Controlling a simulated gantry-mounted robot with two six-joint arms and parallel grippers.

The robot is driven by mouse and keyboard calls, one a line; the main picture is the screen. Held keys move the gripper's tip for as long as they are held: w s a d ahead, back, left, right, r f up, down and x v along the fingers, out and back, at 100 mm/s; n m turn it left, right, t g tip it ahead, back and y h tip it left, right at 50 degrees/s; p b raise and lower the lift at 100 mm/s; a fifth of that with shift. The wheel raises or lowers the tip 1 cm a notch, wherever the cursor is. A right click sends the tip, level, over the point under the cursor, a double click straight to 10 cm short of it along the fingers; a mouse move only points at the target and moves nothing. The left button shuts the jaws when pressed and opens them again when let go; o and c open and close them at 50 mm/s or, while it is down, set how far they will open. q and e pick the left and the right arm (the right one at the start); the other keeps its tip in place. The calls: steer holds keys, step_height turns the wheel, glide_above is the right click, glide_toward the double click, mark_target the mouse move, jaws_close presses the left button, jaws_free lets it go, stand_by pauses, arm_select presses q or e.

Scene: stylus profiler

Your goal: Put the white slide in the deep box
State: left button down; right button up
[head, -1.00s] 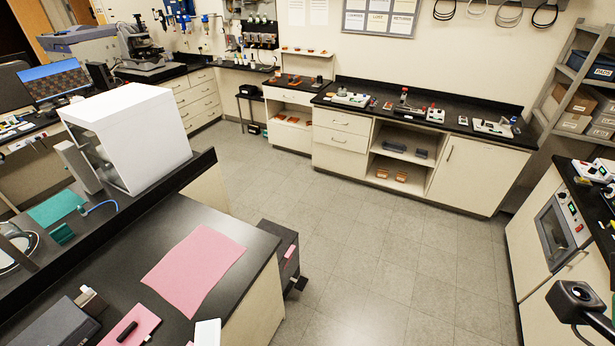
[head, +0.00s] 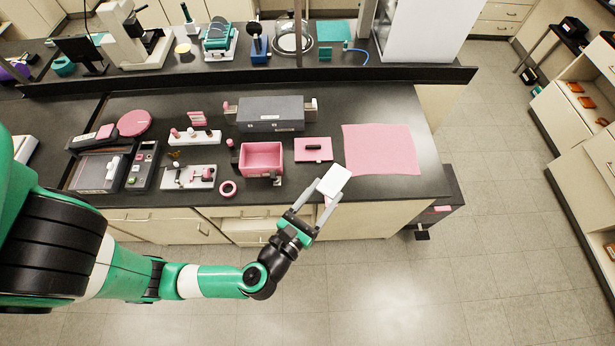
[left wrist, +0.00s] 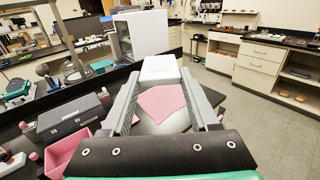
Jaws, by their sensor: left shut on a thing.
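The white slide (head: 334,181) is a flat white plate, held tilted at the tips of my left gripper (head: 318,206). The gripper is shut on it near the bench's front edge. The slide also shows between the two grey fingers in the left wrist view (left wrist: 160,68). An open pink box (head: 262,153), which looks like the deep box, stands on the black bench, left of and apart from the slide. Part of this box shows at the lower left of the left wrist view (left wrist: 58,158). My right gripper is out of view.
A pink plate with a black handle (head: 313,156) lies right of the box, and a pink mat (head: 382,150) lies beyond it. A dark grey case (head: 270,115) stands behind the box.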

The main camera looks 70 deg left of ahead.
arm_select(q)
steer(key=s+a+f+n+g+y+b, duration=0.6)
steer(key=s+a+f+g+y+b, duration=0.15)
steer(key=s+f+b, duration=0.5)
steer(key=f+b, duration=0.7)
steer(key=b, duration=0.1)
steer(key=s+a+f+n+b, duration=0.1)
steer(key=s+f+b, duration=0.1)
steer(key=f+b, duration=0.6)
steer(key=shift+s+a+f+g+b, duration=0.15)
steer(key=shift+s+g+b, duration=0.1)
steer(key=shift+g+b, duration=0.2)
